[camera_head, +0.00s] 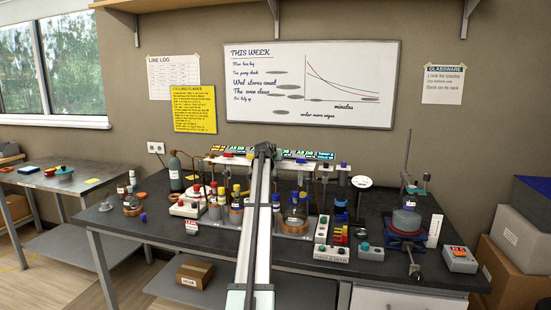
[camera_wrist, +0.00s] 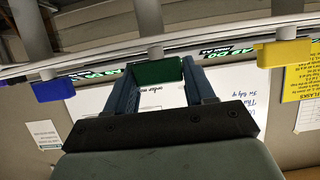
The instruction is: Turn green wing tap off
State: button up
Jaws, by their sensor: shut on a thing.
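The green wing tap (camera_wrist: 156,72) shows in the middle of the wrist view, under a pale pipe fitting. My gripper (camera_wrist: 160,68) has a finger on each side of the tap and is shut on it. The tap's wing lies across the space between the two fingers. In the head view my arm reaches forward over the bench to the rail of taps, and its end (camera_head: 264,152) covers the green tap there.
A blue tap (camera_wrist: 53,89) and a yellow tap (camera_wrist: 283,54) hang on either side along the same rail in the wrist view. Below the rail, the black bench (camera_head: 155,228) carries flasks, bottles and a hotplate (camera_head: 406,222). A whiteboard (camera_head: 350,80) hangs behind.

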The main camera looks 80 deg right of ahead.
dwell(0.4)
jog(key=o, duration=1)
jog(key=shift+c, duration=0.2)
jog(key=v, duration=1.3)
jog(key=shift+a+r, duration=0.15)
jog(key=shift+a, duration=0.2)
jog(key=shift+w, duration=0.1)
